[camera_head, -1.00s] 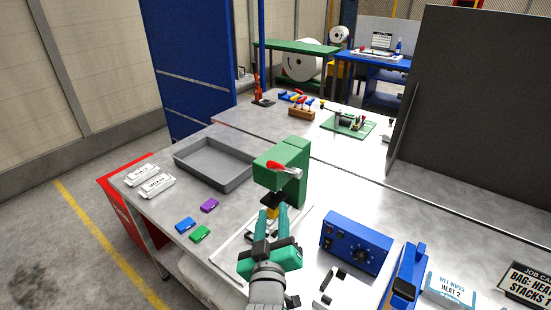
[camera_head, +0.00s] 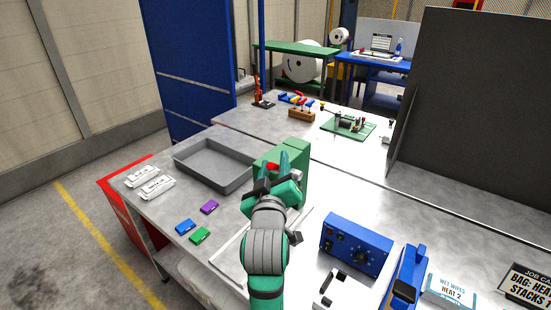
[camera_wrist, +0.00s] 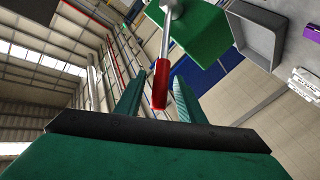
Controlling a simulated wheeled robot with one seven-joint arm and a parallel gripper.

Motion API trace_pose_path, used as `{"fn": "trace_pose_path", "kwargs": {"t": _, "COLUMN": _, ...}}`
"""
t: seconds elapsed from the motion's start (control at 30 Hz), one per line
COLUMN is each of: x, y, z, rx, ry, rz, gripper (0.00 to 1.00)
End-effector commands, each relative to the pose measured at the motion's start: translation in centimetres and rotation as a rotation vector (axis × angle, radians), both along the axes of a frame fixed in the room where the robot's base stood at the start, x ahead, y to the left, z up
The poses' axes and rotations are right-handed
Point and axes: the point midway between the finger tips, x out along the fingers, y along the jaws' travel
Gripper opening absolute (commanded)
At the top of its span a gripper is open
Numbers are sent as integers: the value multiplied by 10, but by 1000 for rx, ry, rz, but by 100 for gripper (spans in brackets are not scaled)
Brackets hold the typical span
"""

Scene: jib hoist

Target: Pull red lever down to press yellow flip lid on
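The green press (camera_head: 293,150) stands on the metal bench. Its red lever (camera_head: 271,167) shows only as a small patch behind my gripper (camera_head: 283,172) in the head view. In the wrist view the red lever grip (camera_wrist: 160,85), on a silver rod, points between the two green fingers of my gripper (camera_wrist: 157,88). The fingers are apart, with a gap on both sides of the lever; I cannot tell whether the tips reach past it. The press body (camera_wrist: 195,30) is beyond. The yellow flip lid is hidden behind my arm.
A grey tray (camera_head: 181,158) lies left of the press, with white packs (camera_head: 157,187), a purple block (camera_head: 209,206), a blue block (camera_head: 185,226) and a green block (camera_head: 200,234) nearby. A blue control box (camera_head: 356,244) stands to the right. A dark panel (camera_head: 470,90) rises behind.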

Motion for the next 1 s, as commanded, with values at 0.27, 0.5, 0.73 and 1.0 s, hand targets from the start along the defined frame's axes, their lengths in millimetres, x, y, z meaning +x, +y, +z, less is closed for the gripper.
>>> {"fn": "trace_pose_path", "kwargs": {"t": 0.27, "x": 28, "y": -2, "z": 0, "rx": 0, "ry": 1, "rz": -1, "gripper": 35}}
{"fn": "trace_pose_path", "kwargs": {"t": 0.5, "x": 31, "y": -2, "z": 0, "rx": 0, "ry": 0, "rz": 0, "gripper": 35}}
{"fn": "trace_pose_path", "kwargs": {"t": 0.73, "x": 31, "y": -2, "z": 0, "rx": 0, "ry": 0, "rz": 0, "gripper": 4}}
{"fn": "trace_pose_path", "kwargs": {"t": 1.0, "x": 30, "y": -3, "z": -1, "rx": -3, "ry": -4, "rz": -2, "gripper": 0}}
